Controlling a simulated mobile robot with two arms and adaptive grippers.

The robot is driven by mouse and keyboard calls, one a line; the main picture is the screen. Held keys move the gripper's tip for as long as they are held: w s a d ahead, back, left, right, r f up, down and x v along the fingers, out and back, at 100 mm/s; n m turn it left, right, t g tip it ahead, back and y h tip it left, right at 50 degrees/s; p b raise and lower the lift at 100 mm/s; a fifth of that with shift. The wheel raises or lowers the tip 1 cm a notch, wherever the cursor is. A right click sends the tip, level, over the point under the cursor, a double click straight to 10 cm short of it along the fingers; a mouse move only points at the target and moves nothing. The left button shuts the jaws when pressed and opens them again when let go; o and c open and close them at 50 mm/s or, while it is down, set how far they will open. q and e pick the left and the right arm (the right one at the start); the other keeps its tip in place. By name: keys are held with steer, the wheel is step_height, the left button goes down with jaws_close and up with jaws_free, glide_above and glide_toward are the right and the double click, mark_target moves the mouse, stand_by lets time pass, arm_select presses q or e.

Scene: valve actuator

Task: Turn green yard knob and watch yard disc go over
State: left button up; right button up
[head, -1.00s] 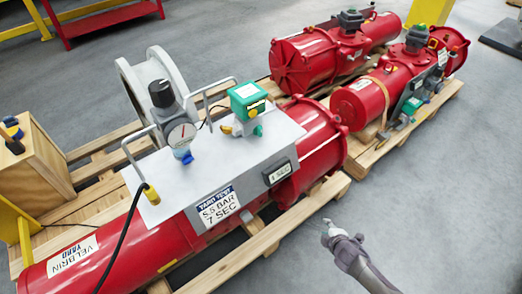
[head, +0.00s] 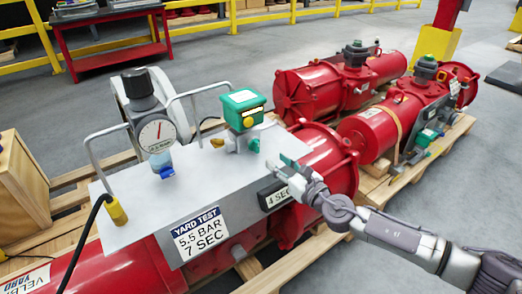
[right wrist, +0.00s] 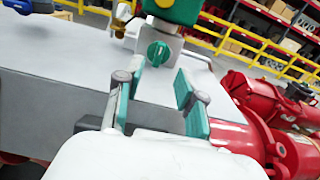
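The green knob (head: 254,146) sits on the front of a small valve below a green box (head: 243,108) on the grey panel. In the right wrist view the knob (right wrist: 158,53) shows a pale pointer mark, and a yellow round disc (right wrist: 163,3) is cut by the top edge. The yellow disc also shows on the box in the head view (head: 249,122). My right gripper (head: 289,166) is in front of the knob, apart from it. In the right wrist view its green-padded fingers (right wrist: 158,78) are open and empty, with the knob beyond the gap. My left gripper is out of view.
A pressure gauge (head: 157,134) with a black regulator knob (head: 138,82) stands left on the panel (head: 135,210), between wire handles. A "YARD TEST 5.5 BAR 7 SEC" label (head: 201,236) is on the front. Red actuators (head: 375,130) lie behind on pallets.

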mark_target(258, 145)
steer(key=b+x, duration=0.2)
steer(key=x, duration=0.5)
steer(key=shift+w+a+f, duration=0.1)
steer(key=shift+w+a, duration=0.05)
steer(key=shift+w, duration=0.1)
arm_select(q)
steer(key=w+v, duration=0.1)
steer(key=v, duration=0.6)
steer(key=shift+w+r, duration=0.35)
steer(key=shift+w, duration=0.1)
arm_select(e)
steer(key=shift+w+a, duration=0.25)
steer(key=shift+w, duration=0.15)
jaws_close()
